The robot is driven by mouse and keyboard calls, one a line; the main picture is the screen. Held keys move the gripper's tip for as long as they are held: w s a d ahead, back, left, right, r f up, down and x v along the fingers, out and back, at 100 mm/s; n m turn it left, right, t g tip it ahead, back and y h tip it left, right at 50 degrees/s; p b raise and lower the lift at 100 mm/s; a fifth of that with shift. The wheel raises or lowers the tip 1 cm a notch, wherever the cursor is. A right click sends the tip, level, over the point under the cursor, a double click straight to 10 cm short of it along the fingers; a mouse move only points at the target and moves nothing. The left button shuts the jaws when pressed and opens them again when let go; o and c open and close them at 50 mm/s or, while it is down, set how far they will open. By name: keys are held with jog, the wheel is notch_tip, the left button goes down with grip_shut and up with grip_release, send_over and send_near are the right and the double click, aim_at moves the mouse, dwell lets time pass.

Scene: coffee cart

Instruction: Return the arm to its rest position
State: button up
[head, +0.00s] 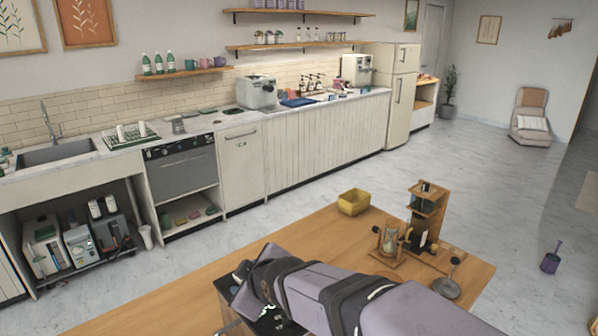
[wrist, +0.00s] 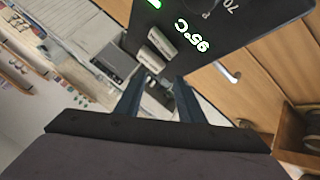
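My arm reaches across the front of the wooden cart top (head: 330,235) in the head view, and its links hide much of what is below. My gripper (wrist: 159,88) shows in the wrist view as two dark fingers standing apart, with nothing seen held between them. A black panel (wrist: 195,30) with lit "95°C" and "70" markings lies just beyond the fingertips. I cannot tell whether they touch it. In the head view a dark device with small lit marks (head: 268,318) sits beside my arm's end; the fingers are not clearly seen there.
A wooden stand (head: 427,200) with dark and glass coffee items stands on the cart's right side, near my arm. A yellow bin (head: 354,202) sits at the back edge. A round metal pan (head: 446,288) lies at the right. The cart top's left part is bare.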

jog(key=w+d+r+m+t+h, duration=0.1)
jog(key=w+d+r, duration=0.15)
jog(key=d, duration=0.35)
jog(key=w+d+r+t+h, duration=0.1)
jog(key=w+d+r, duration=0.1)
jog(key=w+d, duration=0.3)
jog(key=s+d+f+m+g+h+b, duration=0.25)
jog(key=s+d+f+m+g, duration=0.35)
jog(key=s+d+f, duration=0.9)
jog(key=s+d+f+m+g+h+b, duration=0.1)
jog(key=s+d+f+m+g, duration=0.3)
jog(key=s, duration=0.9)
notch_tip(320, 180, down, 6)
jog(key=m, duration=0.3)
jog(key=shift+s+m+b, duration=0.3)
jog(key=shift+s, duration=0.05)
